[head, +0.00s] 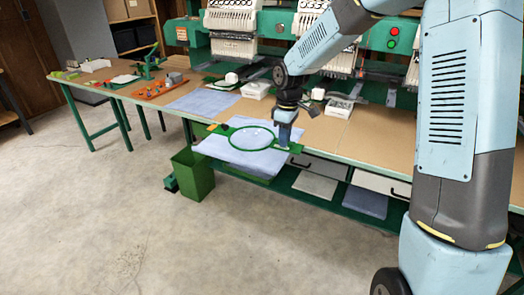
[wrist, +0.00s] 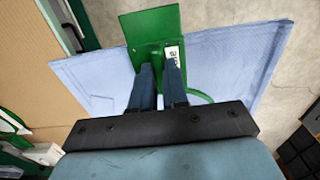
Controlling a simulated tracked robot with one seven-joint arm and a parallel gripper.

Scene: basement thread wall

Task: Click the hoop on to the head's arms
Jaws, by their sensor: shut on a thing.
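The hoop (head: 231,140) is a green ring with green end tabs, clamping a pale blue cloth (head: 215,150). It hangs in front of the table's front edge, roughly level. My gripper (head: 286,143) points down and is shut on the hoop's right-hand tab. In the wrist view, my gripper (wrist: 160,70) has its fingers on the green tab (wrist: 154,28), beside a small white label; part of the green ring (wrist: 203,97) shows behind it. The middle machine head (head: 330,55) stands at the back, behind my arm. I cannot make out its hoop arms clearly.
The long brown table (head: 310,130) runs across the scene. A green bin (head: 193,176) stands on the floor below, left of the hoop. Another machine head (head: 233,35) stands further left. The floor in front is clear.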

